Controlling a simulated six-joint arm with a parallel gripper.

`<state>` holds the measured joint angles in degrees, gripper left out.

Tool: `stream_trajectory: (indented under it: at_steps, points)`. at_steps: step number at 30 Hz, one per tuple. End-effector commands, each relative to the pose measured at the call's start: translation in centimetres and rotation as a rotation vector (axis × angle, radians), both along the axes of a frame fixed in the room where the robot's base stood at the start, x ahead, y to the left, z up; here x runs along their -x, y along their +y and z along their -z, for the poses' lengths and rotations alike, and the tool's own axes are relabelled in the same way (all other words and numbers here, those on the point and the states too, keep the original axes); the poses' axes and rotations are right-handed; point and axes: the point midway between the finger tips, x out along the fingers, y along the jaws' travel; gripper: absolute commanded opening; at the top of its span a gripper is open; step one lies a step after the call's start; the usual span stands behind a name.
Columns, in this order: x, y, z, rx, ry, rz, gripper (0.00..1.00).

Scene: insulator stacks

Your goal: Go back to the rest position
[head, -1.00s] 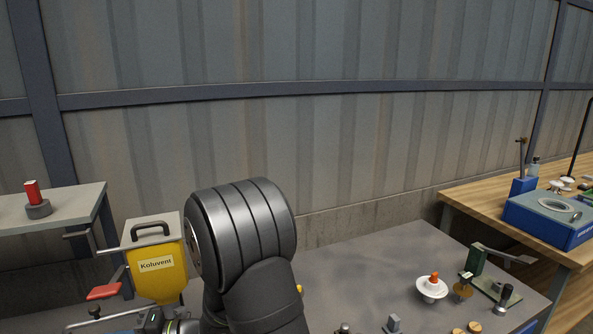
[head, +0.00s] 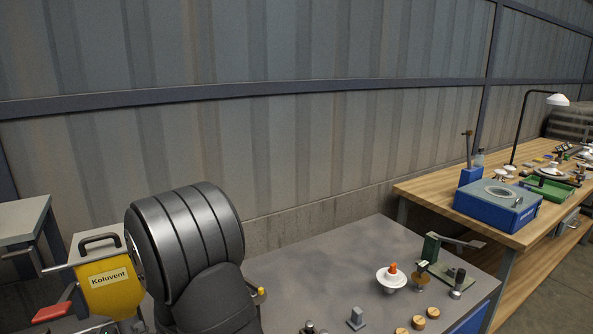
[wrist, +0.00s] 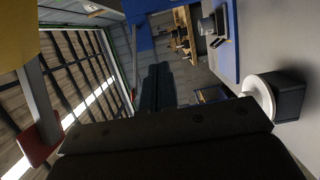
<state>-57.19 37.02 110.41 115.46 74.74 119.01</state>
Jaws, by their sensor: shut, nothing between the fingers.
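My gripper (wrist: 158,72) shows in the wrist view as two dark fingers side by side, shut with nothing between them. It is clear of the bench and touches nothing that I can see. In the head view my dark arm link fills the lower left, and the gripper cannot be made out there. A white insulator disc with an orange top (head: 393,278) stands on the grey bench (head: 300,270), apart from my arm.
A yellow Koluvent box (head: 112,288) stands left of my arm. A green clamp fixture (head: 432,248), several wooden discs (head: 418,322) and a grey block (head: 356,318) are on the bench. A wooden table (head: 425,190) with a blue unit (head: 495,205) stands at right.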

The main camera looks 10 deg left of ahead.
Motion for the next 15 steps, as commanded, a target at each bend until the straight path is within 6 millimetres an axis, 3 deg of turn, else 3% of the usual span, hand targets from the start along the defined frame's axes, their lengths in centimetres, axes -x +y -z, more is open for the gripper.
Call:
stream_trajectory:
  at_steps: [15]
  points:
    - [-0.7,-4.5,0.0,0.001,-0.001,-0.294,0.00]
